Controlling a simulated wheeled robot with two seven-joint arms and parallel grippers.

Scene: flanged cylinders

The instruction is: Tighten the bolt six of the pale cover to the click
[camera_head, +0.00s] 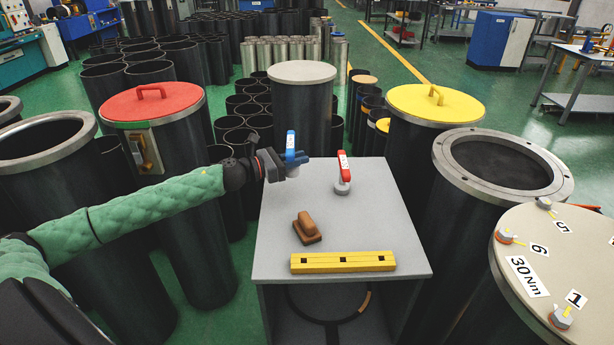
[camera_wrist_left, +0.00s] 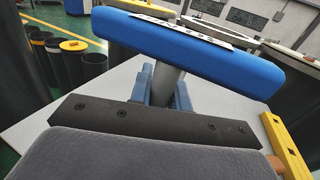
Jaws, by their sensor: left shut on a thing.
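The pale cover (camera_head: 540,235) lies on a cylinder at the right edge, marked 30Nm. Its bolt six (camera_head: 505,237), beside the label 6, has an orange ring under its head and a yellow line. Bolts by labels 5 (camera_head: 544,203) and 1 (camera_head: 562,317) also show. My left gripper (camera_head: 291,167) is shut on the blue-handled tool (camera_head: 291,144), upright at the grey table's back left. In the left wrist view its blue handle (camera_wrist_left: 195,48) lies across, above the fingers around its grey shaft. My right gripper is out of view.
The grey table (camera_head: 275,240) also bears a red-handled tool (camera_head: 343,170), a brown block (camera_head: 307,228) and a yellow bar with square holes (camera_head: 343,262). An open flanged cylinder (camera_head: 460,180) stands between the table and the pale cover. A yellow lid (camera_head: 437,103) stands behind it.

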